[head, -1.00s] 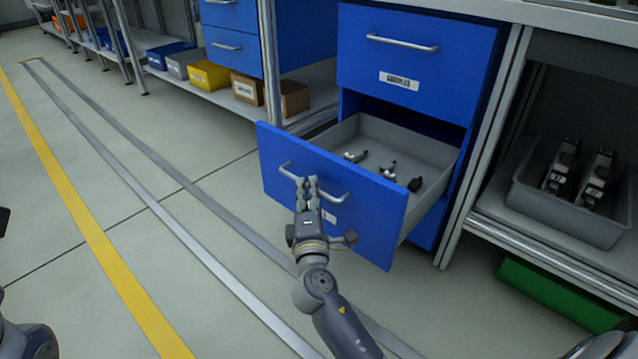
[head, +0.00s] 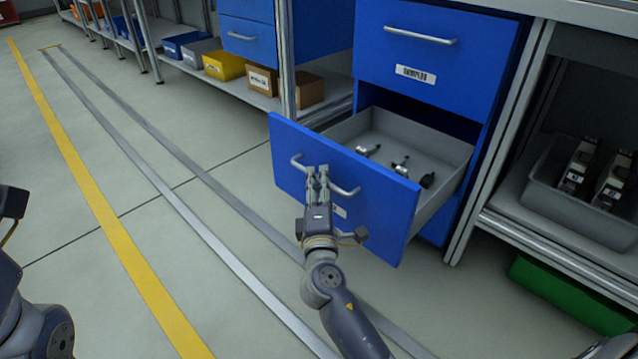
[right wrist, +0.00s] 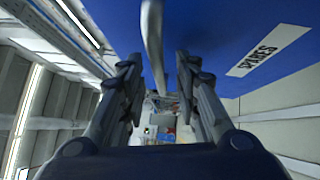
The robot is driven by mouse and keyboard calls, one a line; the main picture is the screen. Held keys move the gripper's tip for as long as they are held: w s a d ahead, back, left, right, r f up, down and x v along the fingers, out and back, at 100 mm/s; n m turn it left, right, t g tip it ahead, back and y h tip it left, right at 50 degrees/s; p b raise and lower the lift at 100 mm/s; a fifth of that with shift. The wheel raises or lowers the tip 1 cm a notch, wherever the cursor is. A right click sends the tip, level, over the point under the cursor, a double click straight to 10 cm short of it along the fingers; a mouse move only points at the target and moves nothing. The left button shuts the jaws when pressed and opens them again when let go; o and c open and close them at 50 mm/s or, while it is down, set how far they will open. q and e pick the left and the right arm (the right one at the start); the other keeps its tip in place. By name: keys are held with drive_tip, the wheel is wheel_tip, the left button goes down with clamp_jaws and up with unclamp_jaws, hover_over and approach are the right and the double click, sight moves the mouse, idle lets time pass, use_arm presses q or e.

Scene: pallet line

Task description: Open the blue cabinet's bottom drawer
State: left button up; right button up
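The blue cabinet (head: 437,62) stands right of centre in the head view. Its bottom drawer (head: 385,200) is pulled well out, showing a grey inside with several small metal and black parts. A curved bar handle (head: 346,191) is on its blue front. My right gripper (head: 317,170) is at the handle's middle. In the right wrist view, the gripper (right wrist: 158,92) has its fingers apart, with the handle (right wrist: 152,35) running between them and gaps on both sides. A label reading SPARES (right wrist: 268,50) shows there. Of my left arm, only parts show at the left edge; its fingers are not visible.
The drawer above (head: 437,45) is closed. A grey bin (head: 560,205) with metal parts stands on the shelf at right, over a green bin (head: 565,292). Small boxes, including a yellow one (head: 224,66), line the left shelf. The floor left of the drawer is clear.

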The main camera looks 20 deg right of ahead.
drive_tip(key=v, duration=1.1)
drive_tip(key=shift+s, duration=0.35)
drive_tip(key=shift+a, duration=0.15)
